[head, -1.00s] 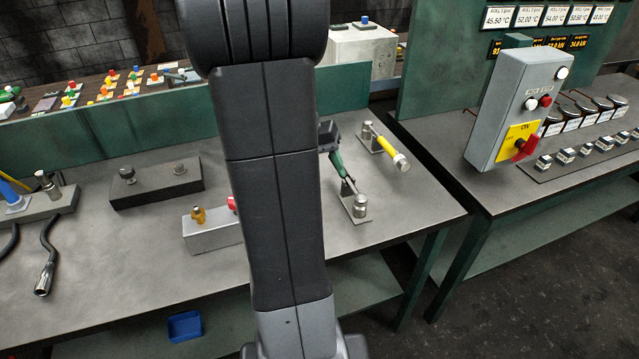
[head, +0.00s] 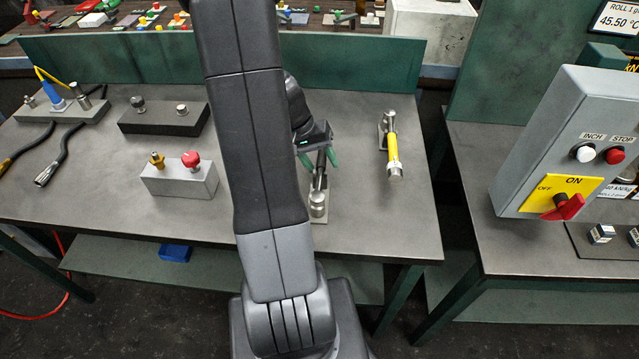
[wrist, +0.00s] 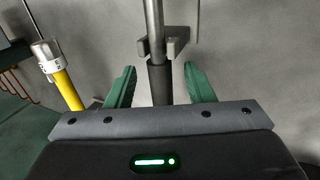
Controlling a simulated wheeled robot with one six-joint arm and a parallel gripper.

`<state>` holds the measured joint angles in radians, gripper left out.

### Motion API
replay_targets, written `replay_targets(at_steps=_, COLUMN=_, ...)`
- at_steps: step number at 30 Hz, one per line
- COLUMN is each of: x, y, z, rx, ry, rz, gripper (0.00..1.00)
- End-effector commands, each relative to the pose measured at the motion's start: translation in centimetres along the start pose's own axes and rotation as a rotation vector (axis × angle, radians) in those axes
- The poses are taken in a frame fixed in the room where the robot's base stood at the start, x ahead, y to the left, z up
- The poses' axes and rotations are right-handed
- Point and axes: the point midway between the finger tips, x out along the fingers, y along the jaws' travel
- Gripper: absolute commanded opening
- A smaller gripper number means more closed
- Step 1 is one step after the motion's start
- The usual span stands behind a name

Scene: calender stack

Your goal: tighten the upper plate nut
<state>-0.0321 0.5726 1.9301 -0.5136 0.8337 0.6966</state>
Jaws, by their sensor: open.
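My gripper (head: 319,162) is open above the right part of the bench, its green fingers on either side of a tool with a dark handle and a bare metal shaft (head: 318,180). In the wrist view, the dark handle (wrist: 159,82) lies between the open fingers (wrist: 160,76), with gaps on both sides. The shaft passes a small grey bracket (wrist: 172,47). I cannot tell whether either is the plate nut.
A yellow-handled tool (head: 393,150) lies to the right, also in the wrist view (wrist: 66,85). A grey block (head: 180,182) with brass and red fittings is left of my arm. A grey control box (head: 560,140) stands at right. A green panel (head: 120,62) bounds the bench's back.

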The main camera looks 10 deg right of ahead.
Motion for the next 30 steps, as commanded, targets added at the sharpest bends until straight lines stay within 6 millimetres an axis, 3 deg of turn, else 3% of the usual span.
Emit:
replay_targets(at_steps=3, x=1.02, y=0.02, z=0.07, rx=-0.001, ry=-0.002, rz=0.0, gripper=0.48)
replay_targets(at_steps=11, x=1.18, y=-0.01, z=0.04, rx=-0.001, ry=0.0, rz=-0.001, gripper=0.48)
replay_targets(at_steps=18, x=1.16, y=-0.01, z=0.03, rx=-0.001, ry=0.0, rz=-0.001, gripper=0.01)
replay_targets(at_steps=30, x=0.6, y=0.2, z=-0.04, rx=0.001, ry=0.003, rz=-0.001, gripper=0.0)
